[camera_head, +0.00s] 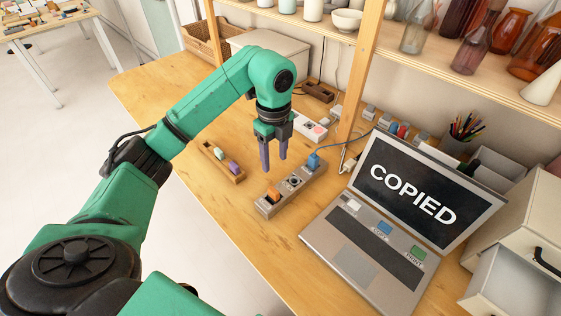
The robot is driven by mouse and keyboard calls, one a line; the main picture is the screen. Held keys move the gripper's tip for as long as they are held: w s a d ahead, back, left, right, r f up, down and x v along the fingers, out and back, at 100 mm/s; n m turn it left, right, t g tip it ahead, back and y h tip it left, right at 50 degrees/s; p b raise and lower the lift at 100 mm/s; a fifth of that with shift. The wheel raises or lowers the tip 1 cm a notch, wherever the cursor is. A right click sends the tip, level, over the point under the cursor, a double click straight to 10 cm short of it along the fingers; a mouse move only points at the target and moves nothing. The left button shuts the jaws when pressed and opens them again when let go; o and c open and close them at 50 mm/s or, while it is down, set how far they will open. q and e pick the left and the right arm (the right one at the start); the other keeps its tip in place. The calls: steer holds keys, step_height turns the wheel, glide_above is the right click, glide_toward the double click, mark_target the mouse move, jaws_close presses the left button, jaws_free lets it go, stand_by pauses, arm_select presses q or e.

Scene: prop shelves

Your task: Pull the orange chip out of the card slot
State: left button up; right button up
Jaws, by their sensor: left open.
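The orange chip (273,194) stands in a slot near the front left end of the grey card slot block (287,193) on the wooden table. A blue plug or chip (313,160) with a cable sits at the block's far right end. My left gripper (273,160) points down with its purple fingers apart and empty. In the picture it is above and slightly left of the block, behind the orange chip and apart from it. My right gripper is not in view.
A laptop (370,245) reading "COPIED" stands right of the block. A wooden holder (222,162) with coloured chips lies to the left. A wooden shelf post (361,70) rises behind. Bare table (222,207) lies in front of the holder.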

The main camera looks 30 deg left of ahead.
mark_target(273, 190)
arm_select(q)
steer(key=f, duration=0.4)
steer(key=s+f+p, duration=0.1)
steer(key=f, duration=0.3)
steer(key=f+p, duration=0.1)
steer(key=f, duration=0.3)
steer(key=shift+s, duration=0.2)
steer(key=shift+s+f, duration=0.1)
steer(key=shift+f, duration=0.2)
steer(key=shift+c, duration=0.9)
jaws_close()
steer(key=c, duration=0.6)
jaws_free()
jaws_close()
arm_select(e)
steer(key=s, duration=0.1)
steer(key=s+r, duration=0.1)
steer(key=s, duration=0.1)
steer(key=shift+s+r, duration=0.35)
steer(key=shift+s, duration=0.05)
